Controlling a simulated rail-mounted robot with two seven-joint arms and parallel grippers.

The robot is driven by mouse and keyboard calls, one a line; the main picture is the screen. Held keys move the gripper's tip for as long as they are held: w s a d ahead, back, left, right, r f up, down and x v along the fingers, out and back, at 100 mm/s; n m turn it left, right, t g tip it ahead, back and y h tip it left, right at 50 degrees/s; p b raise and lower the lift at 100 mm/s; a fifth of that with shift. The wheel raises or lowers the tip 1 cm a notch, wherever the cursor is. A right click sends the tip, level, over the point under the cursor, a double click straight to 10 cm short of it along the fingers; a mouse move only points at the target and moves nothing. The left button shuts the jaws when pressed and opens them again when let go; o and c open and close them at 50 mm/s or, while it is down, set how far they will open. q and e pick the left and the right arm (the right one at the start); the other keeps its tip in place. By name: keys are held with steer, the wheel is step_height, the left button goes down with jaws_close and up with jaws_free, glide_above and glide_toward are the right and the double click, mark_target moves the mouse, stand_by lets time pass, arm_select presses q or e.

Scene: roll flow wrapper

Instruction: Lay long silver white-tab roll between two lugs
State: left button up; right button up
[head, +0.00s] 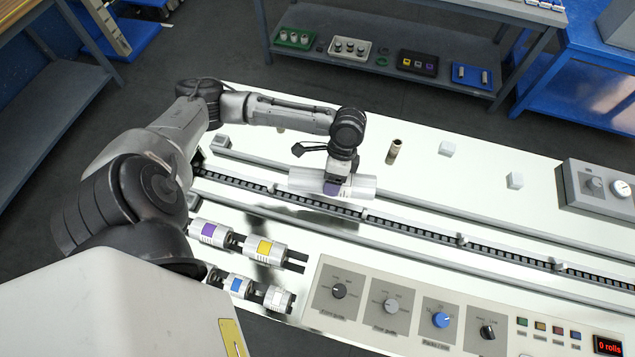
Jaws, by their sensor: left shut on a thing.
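My left gripper (337,186) is shut on a long silver roll (303,181) at about its middle. The roll is over the dark chain (415,228) of the conveyor, roughly lengthwise along it. I cannot tell whether it touches the chain or hangs just above. More lugs (462,240) stand farther right. My right gripper is not in view.
Rolls with purple (208,230), yellow (265,248), blue (236,284) and white (278,297) tabs lie in front at left. A control panel (410,310) fills the front right. A brown cylinder (394,151) and white blocks (446,148) stand behind the chain.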

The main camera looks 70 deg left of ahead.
arm_select(q)
steer(key=shift+m, duration=0.7)
steer(key=s+a+f, duration=0.2)
steer(key=shift+s+f+b, duration=0.3)
steer(key=shift+s+f, duration=0.1)
steer(key=shift+s+a+f+y, duration=0.15)
steer(key=shift+a+f+y, duration=0.05)
steer(key=shift+f+y, duration=0.1)
step_height(320, 180, down, 2)
steer(key=b, duration=0.3)
steer(key=shift+f, duration=0.1)
step_height(320, 180, down, 6)
steer(key=b, duration=0.8)
steer(key=shift+f, duration=0.15)
steer(key=shift+f, duration=0.5)
steer(key=o, duration=1.3)
steer(key=shift+o, duration=1.1)
steer(key=shift+f, duration=0.15)
